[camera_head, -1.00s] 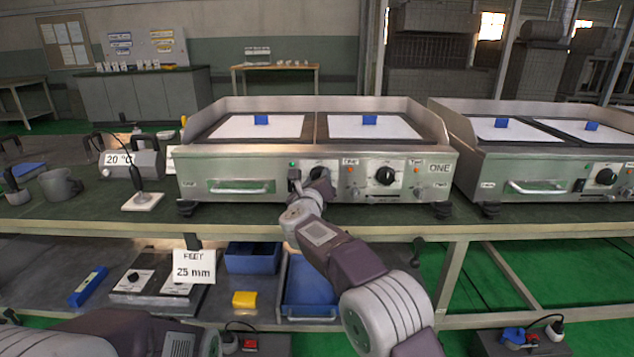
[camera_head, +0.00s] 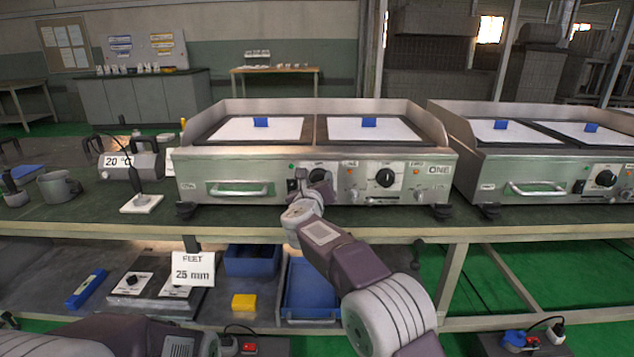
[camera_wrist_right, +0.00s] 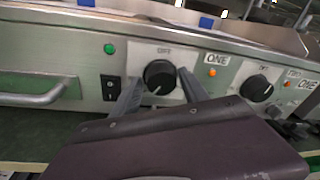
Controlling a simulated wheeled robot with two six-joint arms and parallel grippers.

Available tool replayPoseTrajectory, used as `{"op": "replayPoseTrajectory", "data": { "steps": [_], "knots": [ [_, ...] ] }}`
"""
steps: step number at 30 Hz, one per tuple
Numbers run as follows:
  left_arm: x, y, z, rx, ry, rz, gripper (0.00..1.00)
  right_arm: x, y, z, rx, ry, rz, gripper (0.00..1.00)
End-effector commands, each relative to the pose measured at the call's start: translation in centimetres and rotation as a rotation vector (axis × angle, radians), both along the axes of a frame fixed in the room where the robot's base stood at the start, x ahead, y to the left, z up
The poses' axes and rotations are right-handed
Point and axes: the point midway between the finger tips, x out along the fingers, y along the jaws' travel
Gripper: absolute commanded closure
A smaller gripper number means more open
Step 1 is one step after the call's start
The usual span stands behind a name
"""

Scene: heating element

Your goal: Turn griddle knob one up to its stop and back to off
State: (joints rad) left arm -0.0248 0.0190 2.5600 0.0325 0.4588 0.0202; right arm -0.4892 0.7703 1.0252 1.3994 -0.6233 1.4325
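Griddle ONE (camera_head: 226,168) stands on the bench with two black knobs on its front. The left knob (camera_wrist_right: 159,76) has the plate marked ONE beside it and OFF printed above it. Its white pointer mark is at the lower left, away from OFF. My right gripper (camera_wrist_right: 160,84) is at this knob, one finger on each side. Narrow gaps seem to show between fingers and knob, so it looks open around it. In the head view my right gripper (camera_head: 319,181) partly covers the knob. My left arm shows at the lower left; its gripper is out of view.
The second knob (camera_head: 386,177) is to the right, with orange lamps nearby. A green lamp (camera_wrist_right: 110,48) and black switch (camera_wrist_right: 111,89) sit left of the first knob. A drawer handle (camera_head: 238,190) juts out further left. Another griddle (camera_head: 535,165) stands at right.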

Motion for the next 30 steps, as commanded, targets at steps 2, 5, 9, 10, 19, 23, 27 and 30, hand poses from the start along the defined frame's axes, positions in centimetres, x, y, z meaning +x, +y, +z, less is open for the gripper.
{"op": "replayPoseTrajectory", "data": {
  "steps": [2, 5, 9, 10, 19, 23, 27, 30],
  "knots": [
    [0.0, 0.0, 0.0, 0.000, 0.000, 0.000, 0.60, 0.0, 0.0, 0.0, -0.001, -0.001, 0.000, 0.37],
    [0.0, 0.0, 0.0, 0.000, 0.000, 0.000, 0.60, 0.0, 0.0, 0.1, -0.001, -0.001, 0.000, 0.37],
    [0.0, 0.0, 0.0, 0.000, 0.000, 0.000, 0.60, 0.0, 0.0, 0.1, -0.001, -0.002, 0.000, 0.37],
    [0.0, 0.0, 0.0, 0.000, 0.000, 0.000, 0.60, -0.1, 0.0, 0.1, -0.001, -0.002, 0.000, 0.37],
    [0.0, 0.0, -0.4, 0.000, 0.000, 0.000, 0.60, -3.9, 0.6, 0.5, -0.002, -0.002, 0.003, 0.37],
    [0.0, 0.0, -0.1, 0.000, 0.000, 0.000, 0.60, -6.5, 0.9, 0.8, -0.003, -0.001, 0.003, 0.37],
    [0.0, 0.0, 0.2, 0.000, 0.000, 0.000, 0.60, -8.4, 1.2, 0.9, -0.002, -0.001, 0.003, 0.37],
    [0.0, 0.0, 0.2, 0.000, 0.000, 0.000, 0.60, -8.9, 1.1, 0.9, -0.001, -0.002, 0.000, 0.37]
  ]
}}
